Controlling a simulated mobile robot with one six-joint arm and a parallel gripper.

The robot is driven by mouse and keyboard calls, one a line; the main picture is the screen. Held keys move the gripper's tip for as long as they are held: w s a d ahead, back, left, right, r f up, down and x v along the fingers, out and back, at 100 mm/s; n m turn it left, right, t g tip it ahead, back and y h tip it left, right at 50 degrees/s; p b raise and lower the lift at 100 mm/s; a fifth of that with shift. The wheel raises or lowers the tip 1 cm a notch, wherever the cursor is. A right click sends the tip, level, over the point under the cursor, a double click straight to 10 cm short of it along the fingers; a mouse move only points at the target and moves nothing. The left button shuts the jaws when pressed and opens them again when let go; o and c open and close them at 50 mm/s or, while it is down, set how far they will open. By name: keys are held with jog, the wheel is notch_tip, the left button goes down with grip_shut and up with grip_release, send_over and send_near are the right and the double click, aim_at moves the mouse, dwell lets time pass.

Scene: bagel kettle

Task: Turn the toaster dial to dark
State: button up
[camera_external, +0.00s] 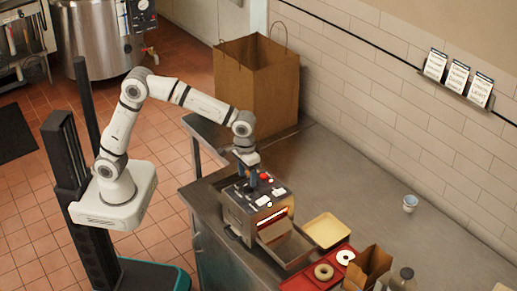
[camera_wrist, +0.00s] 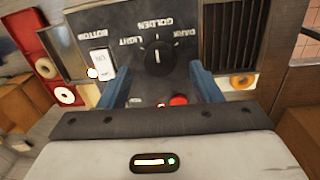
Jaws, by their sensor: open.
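The toaster (camera_external: 255,208) is a steel and black box on the counter, with a glowing slot at its front. In the wrist view its dark panel (camera_wrist: 118,28) carries a black round dial (camera_wrist: 158,58) with the words LIGHT, GOLDEN and DARK around it. The dial's white mark points at GOLDEN, between LIGHT and DARK. My gripper (camera_wrist: 160,85) is open, with one blue finger on each side of the dial and a gap on both sides. It also shows above the toaster in the external view (camera_external: 252,180).
A red button (camera_wrist: 179,100) and a white switch (camera_wrist: 100,62) sit on the panel near the dial. A red tray (camera_external: 305,281) with bagels, a yellow tray (camera_external: 327,231) and a small paper bag (camera_external: 367,268) stand in front. A large paper bag (camera_external: 256,85) stands behind.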

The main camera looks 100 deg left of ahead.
aim_at(248, 184)
jog(key=shift+d+f, duration=0.1)
jog(key=shift+f, duration=1.4)
jog(key=shift+c, duration=0.4)
jog(key=c, duration=0.9)
